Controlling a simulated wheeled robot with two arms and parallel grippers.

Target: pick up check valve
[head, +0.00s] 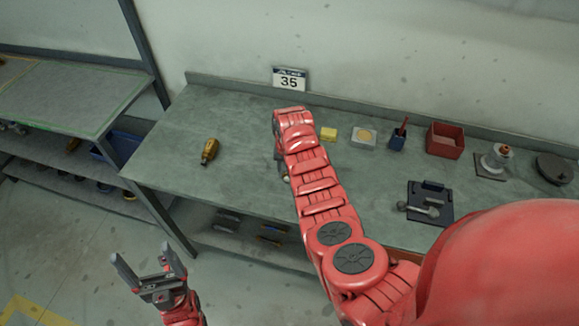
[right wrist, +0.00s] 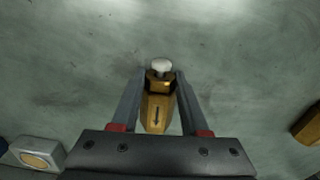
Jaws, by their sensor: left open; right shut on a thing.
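A brass check valve (right wrist: 157,112) with a dark arrow on its body and a pale round end sits between the fingers of my right gripper (right wrist: 161,78) in the right wrist view. The fingers are shut on its sides. In the head view my right forearm hides most of this gripper and valve; I cannot tell whether the valve touches the bench. My left gripper (head: 143,256) is open and empty, low in front of the bench. Another brass-yellow fitting (head: 209,151) lies on the bench at left; a brass part (right wrist: 307,126) shows at the right wrist view's right edge.
The grey workbench (head: 168,165) has free room at left. A yellow block (head: 328,134), a pad with a disc (head: 363,137), a blue holder (head: 397,142), a red bin (head: 445,140) and a black fixture (head: 430,203) stand to the right. A shelf (head: 60,95) is at far left.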

